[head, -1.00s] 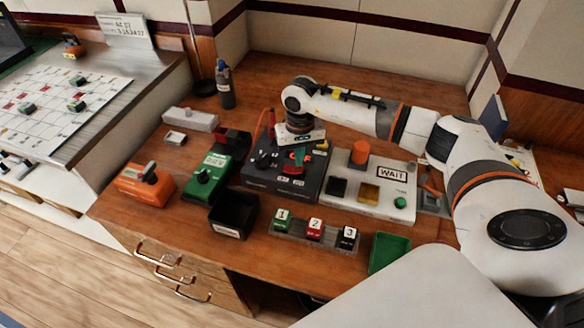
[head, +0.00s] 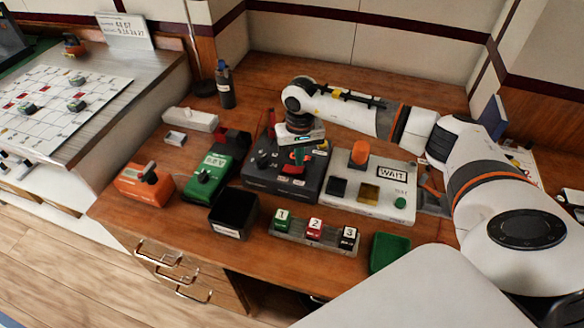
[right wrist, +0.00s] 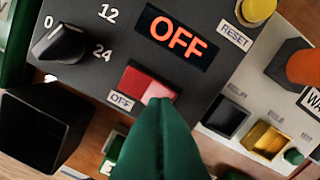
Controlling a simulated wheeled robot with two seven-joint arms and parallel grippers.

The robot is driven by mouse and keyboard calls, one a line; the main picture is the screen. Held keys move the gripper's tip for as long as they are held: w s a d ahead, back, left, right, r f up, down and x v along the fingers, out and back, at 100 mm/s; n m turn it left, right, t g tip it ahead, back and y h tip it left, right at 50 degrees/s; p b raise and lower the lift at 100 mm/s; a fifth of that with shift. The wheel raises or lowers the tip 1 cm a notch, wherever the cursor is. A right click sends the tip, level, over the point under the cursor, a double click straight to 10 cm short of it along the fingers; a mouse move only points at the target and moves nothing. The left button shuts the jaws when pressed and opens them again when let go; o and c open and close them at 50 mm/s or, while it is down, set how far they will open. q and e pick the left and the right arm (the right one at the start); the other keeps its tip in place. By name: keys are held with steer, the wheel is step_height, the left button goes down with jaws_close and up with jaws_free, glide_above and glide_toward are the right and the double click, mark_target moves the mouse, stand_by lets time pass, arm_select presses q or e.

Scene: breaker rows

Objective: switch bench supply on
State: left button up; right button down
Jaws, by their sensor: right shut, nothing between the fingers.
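The bench supply (head: 257,178) is a dark grey box in the middle of the bench. In the right wrist view its display (right wrist: 178,37) reads OFF in orange. Below the display is a red rocker switch (right wrist: 136,82) with an OFF label at its left end. My right gripper (head: 299,157) is over the supply, its green fingers shut and empty. In the right wrist view the fingertips (right wrist: 158,104) overlap the rocker's right, lighter end; I cannot tell whether they touch it. My left gripper is not in view.
On the supply's face are a black knob (right wrist: 60,42) marked 0, 12, 24 and a yellow RESET button (right wrist: 256,10). A pale WAIT panel (head: 394,200) stands to the right, a green meter (head: 208,177) to the left. A black bin (head: 233,212) and numbered switches (head: 314,231) are in front.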

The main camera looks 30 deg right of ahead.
mark_target(298, 169)
steer(key=shift+f+b, duration=0.95)
steer(key=shift+f, duration=0.15)
stand_by(0.3)
steer(key=shift+r, duration=0.15)
steer(key=shift+r+p, duration=1.8)
steer(key=shift+r, duration=1.65)
